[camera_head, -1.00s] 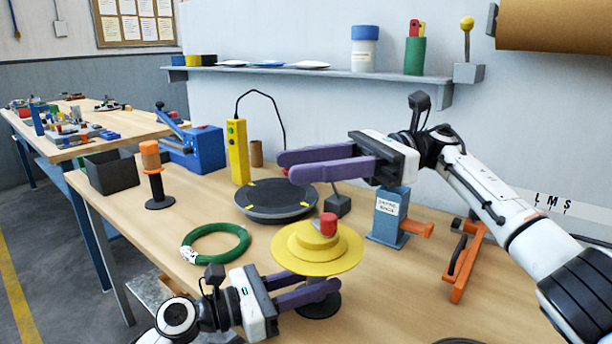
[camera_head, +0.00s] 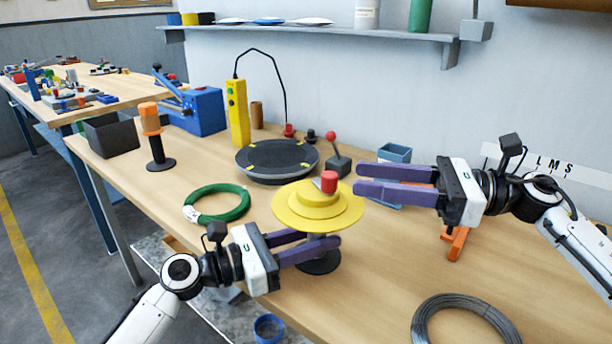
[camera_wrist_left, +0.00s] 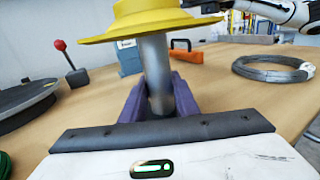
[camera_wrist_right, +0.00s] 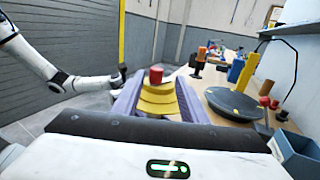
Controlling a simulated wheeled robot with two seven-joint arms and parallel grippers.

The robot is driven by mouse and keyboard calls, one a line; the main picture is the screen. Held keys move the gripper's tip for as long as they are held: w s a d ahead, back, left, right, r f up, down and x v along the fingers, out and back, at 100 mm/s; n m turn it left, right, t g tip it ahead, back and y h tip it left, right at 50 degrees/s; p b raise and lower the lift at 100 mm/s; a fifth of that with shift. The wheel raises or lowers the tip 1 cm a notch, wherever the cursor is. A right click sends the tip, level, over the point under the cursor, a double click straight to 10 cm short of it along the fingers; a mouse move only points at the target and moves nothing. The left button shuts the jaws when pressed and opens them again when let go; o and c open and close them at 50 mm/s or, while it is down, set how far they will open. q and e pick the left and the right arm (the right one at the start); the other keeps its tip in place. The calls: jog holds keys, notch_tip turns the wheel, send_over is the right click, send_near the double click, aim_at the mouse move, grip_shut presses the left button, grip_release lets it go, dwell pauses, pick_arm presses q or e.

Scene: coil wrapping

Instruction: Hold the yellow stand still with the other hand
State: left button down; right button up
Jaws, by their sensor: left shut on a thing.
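The yellow stand (camera_head: 338,215) has a stepped yellow top with a red knob (camera_head: 329,181), on a grey post (camera_wrist_left: 155,68) above a dark round base (camera_head: 318,265). It stands upright on the table. My left gripper (camera_head: 318,242) is shut around the post, below the yellow disc; the left wrist view shows the post between its purple fingers. My right gripper (camera_head: 364,180) is open and empty, right of the stand and at about the red knob's height in the head view. Its fingers point towards the stand and appear apart from it.
A green coil (camera_head: 217,204) lies left of the stand. A dark turntable (camera_head: 272,160) is behind it, near a red-knobbed lever (camera_head: 336,155). A grey wire coil (camera_head: 466,318) lies at the front right. A blue-grey holder (camera_head: 394,154) stands behind my right gripper.

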aim_at(306, 190)
jog(key=shift+m+t, duration=0.3)
jog(key=shift+t, duration=0.2)
jog(key=x, duration=0.7)
jog(key=s+x, duration=0.1)
jog(key=x, duration=0.3)
jog(key=shift+a+f, duration=0.1)
jog(key=shift+f, duration=0.3)
jog(key=shift+s, duration=0.1)
grip_shut()
